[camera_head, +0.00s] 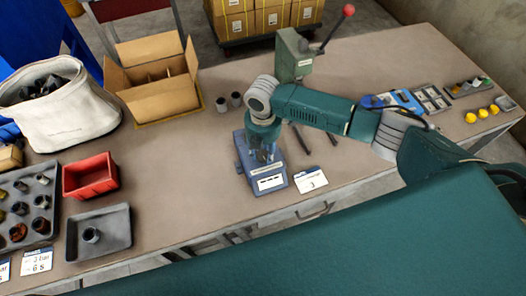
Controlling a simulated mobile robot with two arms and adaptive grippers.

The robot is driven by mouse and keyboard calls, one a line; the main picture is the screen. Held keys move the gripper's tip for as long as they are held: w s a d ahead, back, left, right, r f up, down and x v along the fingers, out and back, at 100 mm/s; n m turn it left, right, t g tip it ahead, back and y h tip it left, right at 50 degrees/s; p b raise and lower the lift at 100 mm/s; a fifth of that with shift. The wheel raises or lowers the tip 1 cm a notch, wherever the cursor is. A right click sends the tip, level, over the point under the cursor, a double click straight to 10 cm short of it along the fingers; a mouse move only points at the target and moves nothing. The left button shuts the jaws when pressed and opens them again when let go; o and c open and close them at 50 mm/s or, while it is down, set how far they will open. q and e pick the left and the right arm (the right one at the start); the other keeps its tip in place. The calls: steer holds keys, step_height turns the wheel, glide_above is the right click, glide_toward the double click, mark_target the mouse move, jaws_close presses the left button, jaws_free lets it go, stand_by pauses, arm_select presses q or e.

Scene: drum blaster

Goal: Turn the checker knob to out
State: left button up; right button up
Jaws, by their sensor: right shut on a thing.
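The checker (268,183) is a small blue-grey device with a white label, standing near the front middle of the workbench. My right gripper (263,153) is lowered over the checker from above and is shut on a part at its top. The knob itself is hidden by the gripper, so its setting cannot be read. My left gripper does not show.
A card marked 3 (311,180) stands right of the checker. A red bin (90,177), a grey tray (72,240), an open cardboard box (155,95) and a white sack (95,110) are at left. A green press (291,58) stands behind.

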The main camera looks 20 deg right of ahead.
mark_target(263, 155)
stand_by(0.3)
steer(key=o, duration=1.1)
steer(key=shift+o, duration=0.2)
step_height(263, 155, up, 12)
